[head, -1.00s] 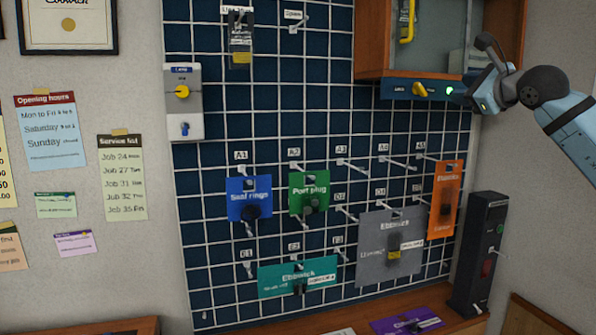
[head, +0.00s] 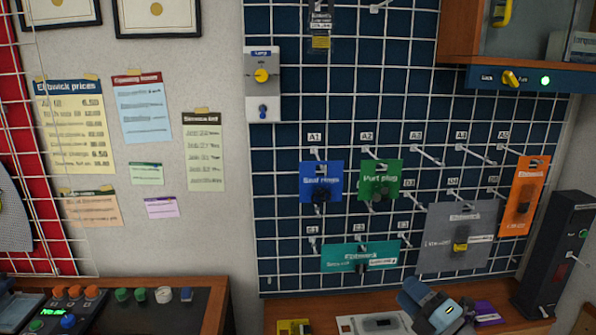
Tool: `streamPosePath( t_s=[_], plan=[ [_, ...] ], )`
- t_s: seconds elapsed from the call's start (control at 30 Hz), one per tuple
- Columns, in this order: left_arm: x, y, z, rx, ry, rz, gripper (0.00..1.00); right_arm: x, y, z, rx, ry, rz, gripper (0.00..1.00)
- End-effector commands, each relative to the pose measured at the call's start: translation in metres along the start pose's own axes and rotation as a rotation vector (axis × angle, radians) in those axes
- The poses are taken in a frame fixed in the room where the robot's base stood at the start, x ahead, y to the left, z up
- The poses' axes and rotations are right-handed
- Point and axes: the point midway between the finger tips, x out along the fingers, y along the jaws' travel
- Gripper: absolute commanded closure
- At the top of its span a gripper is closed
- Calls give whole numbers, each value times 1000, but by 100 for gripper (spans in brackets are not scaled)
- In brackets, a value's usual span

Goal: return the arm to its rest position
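My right gripper (head: 440,308) shows at the bottom, right of the middle, low in front of the bench under the pegboard. It is light blue and dark, and its fingers are not clear enough to tell open from shut. No held thing can be made out. I cannot make out my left gripper in the view.
The pegboard (head: 290,220) carries a blue card (head: 321,181), a green card (head: 381,180), a teal card (head: 345,257), a grey card (head: 440,225) and an orange card (head: 523,196). A cabinet (head: 455,40) hangs upper right. A black box (head: 556,250) stands right. A button console (head: 75,305) is lower left.

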Motion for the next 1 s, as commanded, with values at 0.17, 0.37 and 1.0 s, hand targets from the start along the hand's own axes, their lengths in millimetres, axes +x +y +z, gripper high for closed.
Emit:
streamPosePath(
  t_s=[0.17,0.37,1.0],
  plan=[
    [-10,0,-13,3,-2,-1,7,-66,-65,-48,531,-225,-107,61],
    [-18,0,-24,5,1,-3,7,-159,-129,-115,1080,-525,-260,61],
    [-25,0,-34,8,7,-4,7,-272,-169,-211,1630,-892,-438,61]
  ],
)
